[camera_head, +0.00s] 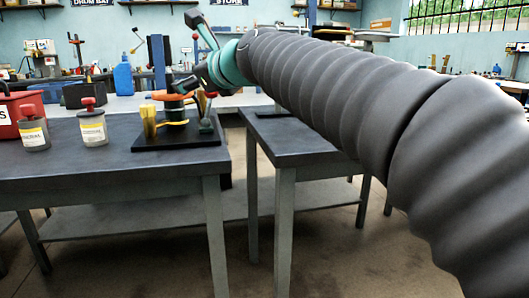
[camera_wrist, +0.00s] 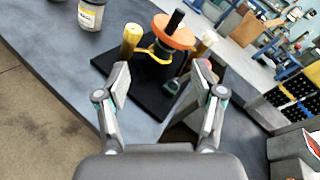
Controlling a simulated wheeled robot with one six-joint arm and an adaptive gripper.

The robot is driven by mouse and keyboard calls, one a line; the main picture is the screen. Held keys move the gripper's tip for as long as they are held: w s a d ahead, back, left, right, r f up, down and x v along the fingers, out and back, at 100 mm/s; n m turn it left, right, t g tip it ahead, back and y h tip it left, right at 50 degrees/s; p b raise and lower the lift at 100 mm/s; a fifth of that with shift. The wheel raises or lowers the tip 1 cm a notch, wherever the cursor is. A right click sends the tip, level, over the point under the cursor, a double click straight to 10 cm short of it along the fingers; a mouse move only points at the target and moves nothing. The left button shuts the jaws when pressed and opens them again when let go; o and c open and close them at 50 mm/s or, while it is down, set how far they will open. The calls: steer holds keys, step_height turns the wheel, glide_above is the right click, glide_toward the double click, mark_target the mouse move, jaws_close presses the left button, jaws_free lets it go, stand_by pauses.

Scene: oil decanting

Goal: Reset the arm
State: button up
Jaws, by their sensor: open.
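My arm reaches from the right across the head view, wrapped in a dark ribbed sleeve. My gripper (camera_head: 196,85) is at its far end, above and behind the black stand on the dark table. In the wrist view my gripper (camera_wrist: 162,72) is open, its two fingers spread, with nothing between them. The black stand (camera_head: 150,138) carries an orange disc (camera_wrist: 173,31), a yellow ring and a yellow upright (camera_wrist: 131,38). The fingertips point toward the stand's near part. I cannot tell whether they touch anything there.
Two labelled grey jars with red tops, a left one (camera_head: 34,136) and a right one (camera_head: 93,127), stand on the table (camera_head: 120,165) beside a red box (camera_head: 12,112). A second dark table (camera_head: 300,143) lies under my arm. Blue containers stand behind.

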steer(key=s+d+f+n+g+h+p, duration=0.1)
steer(key=s+d+f+n+g+h, duration=0.2)
steer(key=s+d+f+n, duration=0.8)
steer(key=s+d+f+n+g+h, duration=0.3)
steer(key=s+d+f+n+h, duration=0.4)
steer(key=s+d+f+n, duration=0.4)
steer(key=s+d+f, duration=0.3)
steer(key=d+f, duration=0.1)
steer(key=f, duration=0.3)
steer(key=s+d+f, duration=0.3)
steer(key=d+f, duration=0.1)
steer(key=f, duration=0.3)
steer(key=shift+f+p, duration=0.15)
steer(key=shift+p, duration=0.2)
